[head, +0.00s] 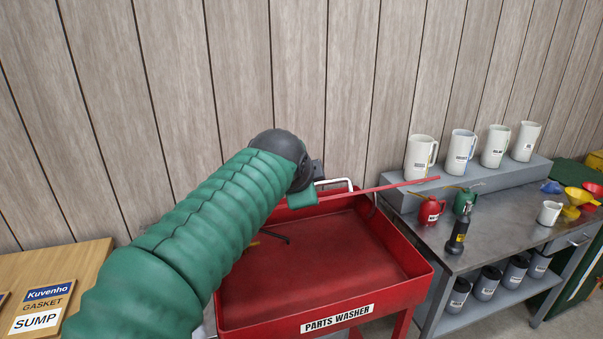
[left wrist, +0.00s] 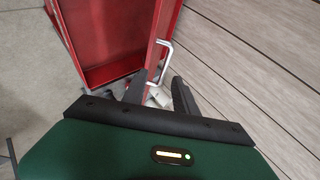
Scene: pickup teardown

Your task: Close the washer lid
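The red parts washer (head: 365,318) stands in the middle of the head view with its basin uncovered. Its lid (head: 385,188) shows as a thin red strip along the back, seen nearly edge-on and raised. A pale bent handle (head: 350,184) shows near the lid's left part. My left arm reaches over the basin to the back; its gripper is mostly hidden behind the arm there. In the left wrist view my left gripper (left wrist: 160,88) has its two dark fingers apart, close to a silver handle (left wrist: 168,53) beside the red lid edge (left wrist: 162,25). My right gripper is in neither view.
A metal bench (head: 478,240) with mugs, oil cans and a flashlight stands close on the right. A wooden board with signs (head: 85,262) is at the left. The panelled wall (head: 300,80) is close behind the washer.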

